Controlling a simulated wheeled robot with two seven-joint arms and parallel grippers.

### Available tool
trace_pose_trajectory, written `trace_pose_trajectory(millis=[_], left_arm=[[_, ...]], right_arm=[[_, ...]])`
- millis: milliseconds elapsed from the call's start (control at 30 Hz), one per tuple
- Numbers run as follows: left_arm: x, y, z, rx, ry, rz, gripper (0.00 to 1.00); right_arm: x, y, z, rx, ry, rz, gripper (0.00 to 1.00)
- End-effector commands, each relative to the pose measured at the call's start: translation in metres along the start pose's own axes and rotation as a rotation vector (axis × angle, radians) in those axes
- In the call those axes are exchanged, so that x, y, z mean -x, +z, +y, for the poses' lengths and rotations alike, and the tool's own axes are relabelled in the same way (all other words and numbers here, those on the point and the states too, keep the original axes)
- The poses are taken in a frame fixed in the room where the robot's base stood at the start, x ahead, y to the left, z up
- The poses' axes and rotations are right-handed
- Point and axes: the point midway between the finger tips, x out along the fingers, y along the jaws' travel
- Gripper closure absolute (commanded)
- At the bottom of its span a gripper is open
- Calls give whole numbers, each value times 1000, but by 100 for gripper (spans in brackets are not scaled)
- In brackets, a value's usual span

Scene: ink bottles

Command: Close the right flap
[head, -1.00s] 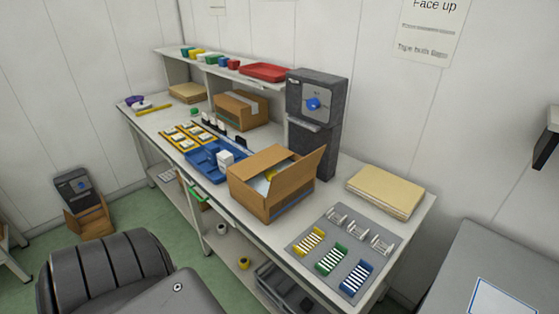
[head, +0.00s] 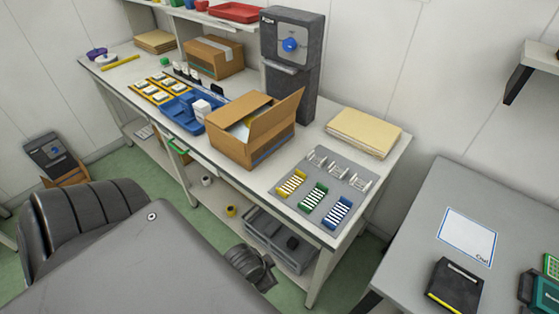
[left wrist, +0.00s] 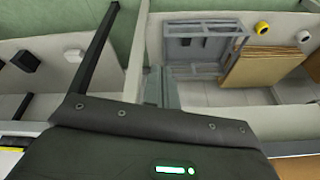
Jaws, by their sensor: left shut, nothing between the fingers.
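A cardboard box (head: 233,150) stands open on the white workbench. Its right flap (head: 287,113) stands raised and tilts outward to the right. Another flap (head: 235,108) shows along the far left side of the opening. Something pale shows inside, mostly hidden by the walls. My left gripper (left wrist: 164,82) shows in the left wrist view as a narrow grey shape above its dark housing; it is shut and empty, apart from the box. Its fingers do not show clearly in the head view. My right gripper is in neither view.
A dark dispenser (head: 290,65) stands close behind the right flap. A blue tray (head: 180,115) is left of the box. A grey mat (head: 313,202) with coloured racks and a stack of yellowish folders (head: 362,131) are to the right. A grey side table (head: 420,215) stands farther right.

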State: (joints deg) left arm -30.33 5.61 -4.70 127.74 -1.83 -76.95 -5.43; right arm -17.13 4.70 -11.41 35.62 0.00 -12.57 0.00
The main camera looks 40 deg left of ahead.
Motion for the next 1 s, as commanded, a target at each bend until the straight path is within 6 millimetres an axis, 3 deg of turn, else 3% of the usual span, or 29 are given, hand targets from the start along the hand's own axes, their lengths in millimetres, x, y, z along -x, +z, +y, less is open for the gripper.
trace_pose_trajectory(millis=[33, 100, 367, 600, 800, 1000], left_arm=[[21, -20, -12, -50, -27, 65, 100], [38, -46, -28, -153, -76, 159, 100], [82, -134, -95, -569, -383, 443, 100], [141, -209, -170, -982, -909, 555, 100], [181, -235, -207, -1158, -1242, 497, 100], [191, -239, -214, -1194, -1321, 469, 100]], right_arm=[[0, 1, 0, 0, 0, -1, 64], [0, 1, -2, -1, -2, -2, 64], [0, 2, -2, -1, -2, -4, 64], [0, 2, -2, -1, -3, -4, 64], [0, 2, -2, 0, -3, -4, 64], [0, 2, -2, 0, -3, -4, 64]])
